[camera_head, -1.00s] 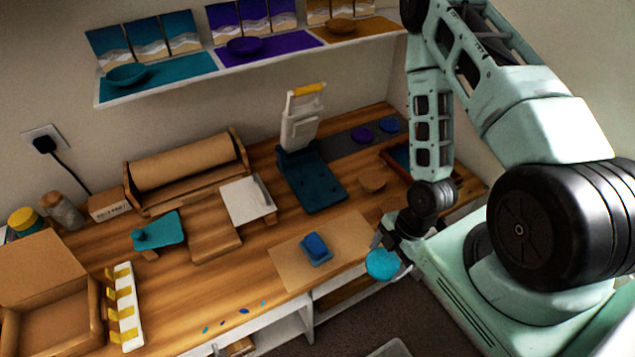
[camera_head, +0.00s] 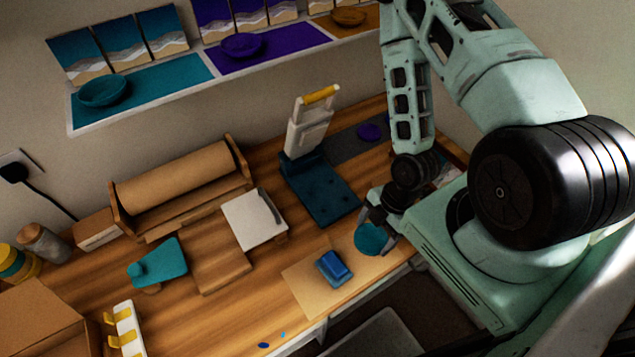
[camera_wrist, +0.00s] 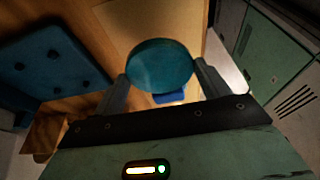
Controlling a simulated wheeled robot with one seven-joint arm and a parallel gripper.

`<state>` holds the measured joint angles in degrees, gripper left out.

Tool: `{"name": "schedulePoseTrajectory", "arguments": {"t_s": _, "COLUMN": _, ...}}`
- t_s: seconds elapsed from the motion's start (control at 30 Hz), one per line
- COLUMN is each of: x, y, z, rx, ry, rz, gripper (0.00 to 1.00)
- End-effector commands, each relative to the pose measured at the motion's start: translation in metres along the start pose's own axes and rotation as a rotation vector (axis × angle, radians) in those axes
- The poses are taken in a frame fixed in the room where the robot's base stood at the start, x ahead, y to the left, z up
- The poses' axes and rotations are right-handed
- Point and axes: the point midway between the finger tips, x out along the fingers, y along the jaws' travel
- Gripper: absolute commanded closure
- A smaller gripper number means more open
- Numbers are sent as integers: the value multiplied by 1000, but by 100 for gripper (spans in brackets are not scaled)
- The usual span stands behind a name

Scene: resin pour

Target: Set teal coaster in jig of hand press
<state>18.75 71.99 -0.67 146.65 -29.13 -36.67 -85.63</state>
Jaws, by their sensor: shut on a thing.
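The teal coaster (camera_head: 371,238) is a round disc. My gripper (camera_head: 376,222) is shut on it by its edges, over the right end of the tan mat near the bench's front. In the wrist view the coaster (camera_wrist: 160,66) sits between the two fingers, its flat face toward the camera. The hand press (camera_head: 318,185) stands behind and to the left of my gripper, with a dark blue base and a raised pale upper part with a yellow handle (camera_head: 321,95). Its base (camera_wrist: 50,62) also shows at the left of the wrist view. I cannot make out the jig clearly.
A blue block (camera_head: 334,268) lies on the tan mat (camera_head: 300,278), left of the coaster. A white board (camera_head: 250,218), a paper roll (camera_head: 185,175) and a teal paddle-shaped piece (camera_head: 160,263) lie further left. A purple disc (camera_head: 369,132) rests on a dark strip behind.

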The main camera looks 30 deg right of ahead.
Motion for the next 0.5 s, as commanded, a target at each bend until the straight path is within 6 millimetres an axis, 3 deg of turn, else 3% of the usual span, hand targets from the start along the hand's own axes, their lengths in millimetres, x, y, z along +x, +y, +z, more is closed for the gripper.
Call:
{"name": "schedulePoseTrajectory", "arguments": {"t_s": 0.23, "x": 2, "y": 6, "z": 1, "rx": 0, "ry": 0, "rz": 3, "gripper": 49}}
{"name": "schedulePoseTrajectory", "arguments": {"t_s": 0.5, "x": 8, "y": 41, "z": 3, "rx": 1, "ry": 1, "rz": 9, "gripper": 49}}
